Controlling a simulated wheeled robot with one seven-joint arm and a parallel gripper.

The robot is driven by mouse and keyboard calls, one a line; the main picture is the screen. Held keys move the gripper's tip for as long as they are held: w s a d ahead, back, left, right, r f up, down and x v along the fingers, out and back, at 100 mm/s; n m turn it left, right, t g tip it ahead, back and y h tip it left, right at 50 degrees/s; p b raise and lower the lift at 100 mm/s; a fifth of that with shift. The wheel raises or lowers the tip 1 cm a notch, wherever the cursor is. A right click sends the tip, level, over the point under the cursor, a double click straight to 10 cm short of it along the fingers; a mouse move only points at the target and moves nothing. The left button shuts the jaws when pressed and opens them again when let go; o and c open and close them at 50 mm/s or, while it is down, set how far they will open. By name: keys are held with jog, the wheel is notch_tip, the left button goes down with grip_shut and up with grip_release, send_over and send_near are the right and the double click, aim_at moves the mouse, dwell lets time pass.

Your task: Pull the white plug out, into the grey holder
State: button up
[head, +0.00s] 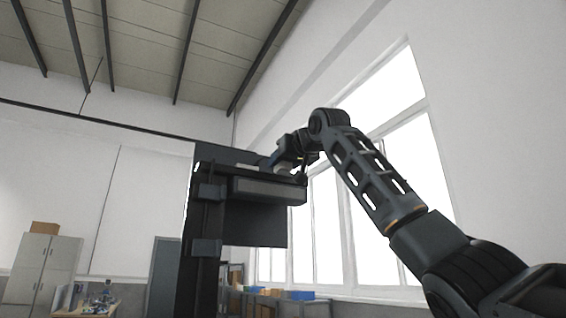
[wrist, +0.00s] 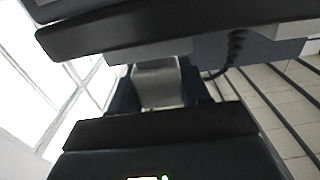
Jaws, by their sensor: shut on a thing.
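In the wrist view a pale grey-white block, which looks like the white plug (wrist: 158,84), sits between the two dark fingers of my gripper (wrist: 157,72). The fingers press on its left and right sides. Its far end meets the edge of a dark panel, and I cannot tell whether it is still seated there. In the head view my gripper (head: 286,160) is at the top of the dark column unit, with a small pale part (head: 283,170) under it. I cannot make out the grey holder for certain.
A dark lift column (head: 203,225) carries a grey-fronted box (head: 268,190) below my gripper. Tall windows (head: 385,150) are behind my arm. Cabinets (head: 45,268) and a bench stand far left.

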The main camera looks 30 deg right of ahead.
jog(key=shift+f, duration=0.45)
dwell(0.3)
jog(key=o, duration=1.6)
jog(key=shift+r, duration=0.2)
jog(key=shift+r+p, duration=3.3)
jog(key=shift+r, duration=0.05)
